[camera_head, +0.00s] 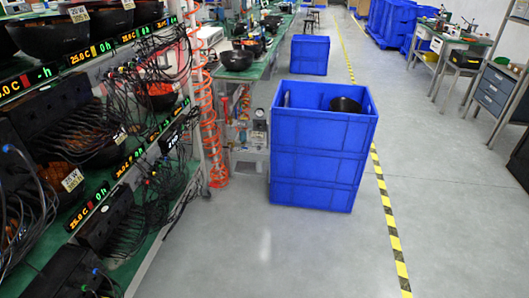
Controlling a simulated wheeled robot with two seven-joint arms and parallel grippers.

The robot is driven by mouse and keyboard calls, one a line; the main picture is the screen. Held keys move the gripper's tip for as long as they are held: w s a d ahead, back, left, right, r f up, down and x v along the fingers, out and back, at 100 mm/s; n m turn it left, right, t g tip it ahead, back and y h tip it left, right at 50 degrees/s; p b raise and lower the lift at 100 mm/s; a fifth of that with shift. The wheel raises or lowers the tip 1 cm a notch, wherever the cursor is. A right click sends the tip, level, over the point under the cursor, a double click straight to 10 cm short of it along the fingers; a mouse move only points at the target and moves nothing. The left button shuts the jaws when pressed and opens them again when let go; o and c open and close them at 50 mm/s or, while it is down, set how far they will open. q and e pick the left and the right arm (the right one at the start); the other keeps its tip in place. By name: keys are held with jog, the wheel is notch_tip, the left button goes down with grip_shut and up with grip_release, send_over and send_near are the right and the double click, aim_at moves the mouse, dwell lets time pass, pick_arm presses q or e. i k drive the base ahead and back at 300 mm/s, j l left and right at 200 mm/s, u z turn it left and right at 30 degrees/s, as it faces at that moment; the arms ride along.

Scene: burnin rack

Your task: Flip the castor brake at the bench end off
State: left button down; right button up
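The burn-in rack (128,205) fills the left side of the head view, with green shelves, black units, cables and lit displays. Its pale end post (191,75) runs down to a small castor-like foot (205,191) on the floor at the rack's end. The foot is too small to make out a brake lever or its position. An orange coiled hose (208,105) hangs beside the post. Neither of my grippers is in view.
A stack of blue crates (318,160) stands on the floor right of the rack's end. Another blue crate (309,55) is behind it. A green-topped bench (262,66) lies beyond the rack. The grey floor (270,255) in front is clear, with a yellow-black line (388,215) to the right.

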aim_at(213, 184)
jog(key=i+l+u, duration=0.25)
jog(key=i+u, duration=0.15)
jog(key=i+l+u, duration=0.35)
jog(key=i, duration=0.2)
